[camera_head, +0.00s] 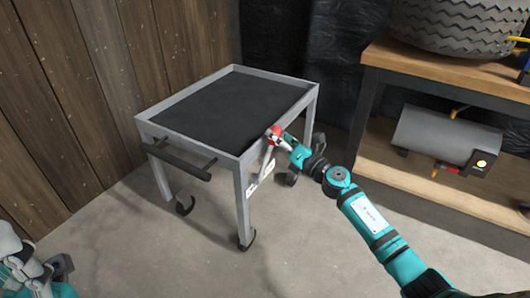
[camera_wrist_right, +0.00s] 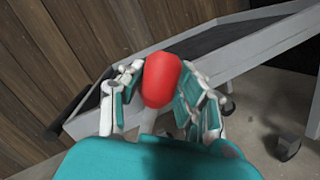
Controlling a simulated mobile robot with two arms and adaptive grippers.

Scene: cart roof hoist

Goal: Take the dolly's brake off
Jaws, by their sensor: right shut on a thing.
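The dolly (camera_head: 222,84) is a grey metal cart with a dark top, standing on casters near the wood wall. Its brake lever (camera_head: 266,160) is a light bar at the right side, by the near corner post, with a red knob at its upper end. My right gripper (camera_head: 275,136) is shut on that red knob. In the right wrist view the red knob (camera_wrist_right: 161,80) sits between the two fingers (camera_wrist_right: 158,92). A pale plate with markings (camera_head: 258,180) is beside the lever. My left gripper (camera_head: 45,268) is partly in view at the lower left, away from the dolly; its opening is unclear.
A dark push handle (camera_head: 178,161) sticks out from the dolly's near-left end. A wooden shelf (camera_head: 440,195) on the right holds a tyre (camera_head: 455,28) and a grey tank (camera_head: 430,135). The concrete floor in front of the dolly is clear.

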